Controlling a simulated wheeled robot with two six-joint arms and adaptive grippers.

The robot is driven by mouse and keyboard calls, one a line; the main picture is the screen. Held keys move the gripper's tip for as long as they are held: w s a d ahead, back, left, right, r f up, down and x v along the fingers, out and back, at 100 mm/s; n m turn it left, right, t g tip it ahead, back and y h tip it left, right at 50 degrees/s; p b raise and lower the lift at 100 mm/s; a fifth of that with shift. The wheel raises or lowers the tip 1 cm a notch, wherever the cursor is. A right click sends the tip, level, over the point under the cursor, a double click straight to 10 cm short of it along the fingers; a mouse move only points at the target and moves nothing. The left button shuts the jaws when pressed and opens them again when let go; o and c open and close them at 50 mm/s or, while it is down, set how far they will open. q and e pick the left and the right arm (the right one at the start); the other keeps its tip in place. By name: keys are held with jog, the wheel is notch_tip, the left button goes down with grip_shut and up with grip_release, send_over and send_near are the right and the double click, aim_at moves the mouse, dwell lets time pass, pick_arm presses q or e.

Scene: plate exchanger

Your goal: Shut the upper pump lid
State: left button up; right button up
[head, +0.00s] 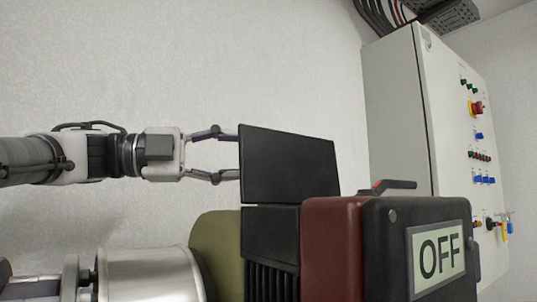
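The upper pump lid appears to be the black flat panel (288,165), which stands raised above a black box part (271,232) in the middle of the head view. My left gripper (238,156) comes in from the left at the panel's left edge. Its two fingers are spread apart with a gap between them, so it is open. The fingertips end at the panel's edge; I cannot tell whether they touch it or pass behind it. My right gripper is not in view.
A dark red and black box (335,245) with an "OFF" sign (437,259) and a top handle (390,186) stands at front right. A grey control cabinet (400,110) is behind it. A silver cylinder (150,275) and olive housing (215,250) lie below my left arm.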

aim_at(268, 149)
pick_arm(q)
jog(key=d, duration=0.2)
jog(key=s+d+r+p, duration=0.1)
jog(key=shift+d, duration=0.35)
jog(key=shift+w+d+f, duration=0.15)
jog(key=shift+w+d, duration=0.3)
jog(key=shift+d, duration=0.15)
jog(key=shift+w+d+f, duration=0.1)
jog(key=shift+w+d, duration=0.3)
jog(key=shift+d, duration=0.2)
jog(key=shift+w+a, duration=0.1)
jog(key=shift+w, duration=0.05)
jog(key=shift+a, duration=0.1)
jog(key=shift+c, duration=0.3)
jog(key=shift+s+r, duration=0.1)
jog(key=shift+s, duration=0.4)
grip_shut()
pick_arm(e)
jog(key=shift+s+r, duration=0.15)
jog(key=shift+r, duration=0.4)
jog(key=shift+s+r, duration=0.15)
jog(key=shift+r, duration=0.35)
pick_arm(q)
jog(key=shift+p, duration=0.3)
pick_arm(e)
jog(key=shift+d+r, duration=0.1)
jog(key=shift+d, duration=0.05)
